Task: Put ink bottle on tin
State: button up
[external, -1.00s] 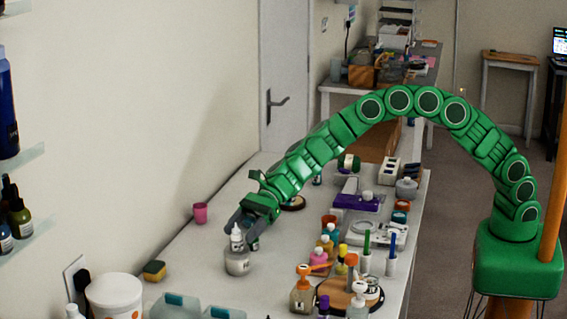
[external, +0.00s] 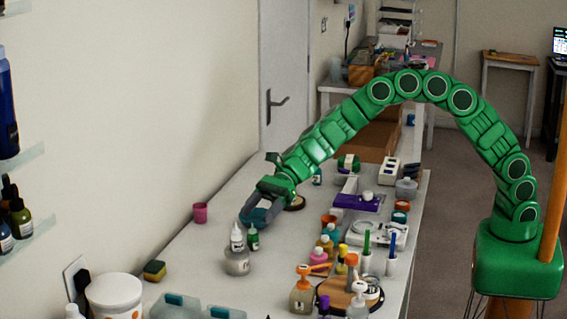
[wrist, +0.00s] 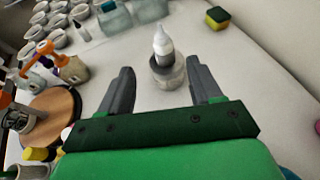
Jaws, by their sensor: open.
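The ink bottle, a small white bottle with a pointed nozzle and dark label (external: 236,238), stands upright on top of the round, pale grey tin (external: 237,264). In the wrist view the bottle (wrist: 163,42) and the tin (wrist: 168,73) show just beyond my fingertips. My gripper (external: 258,214) is open and empty, above and behind the bottle in the external view and apart from it. In the wrist view its two fingers (wrist: 160,82) are spread wide, one to each side of the tin's near edge.
A pink cup (external: 200,213) and a sponge (external: 154,270) lie to the left. Several bottles and a round wooden board (external: 340,288) crowd the right side. The table left of the tin is clear.

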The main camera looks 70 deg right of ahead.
jog(key=s+d+r+n+g+h, duration=0.1)
jog(key=s+d+r+n+g, duration=0.2)
jog(key=s, duration=0.5)
jog(key=s+d+r+n+h, duration=0.1)
jog(key=s+d+r+n, duration=0.1)
jog(key=s+r+n, duration=0.45)
jog(key=s+d+n+g+h, duration=0.1)
jog(key=s+d+n+g, duration=0.15)
jog(key=s, duration=0.65)
jog(key=s+d+f+n+h, duration=0.1)
jog(key=s+d+n+h, duration=0.3)
jog(key=s+d, duration=1)
jog(key=s+d+f+n+h, duration=0.2)
jog(key=s+d+n+h, duration=0.3)
jog(key=s+d, duration=1)
jog(key=shift+s+d+n+g+h, duration=0.3)
jog(key=shift+s+g, duration=0.05)
jog(key=shift+s, duration=0.65)
jog(key=shift+o, duration=0.3)
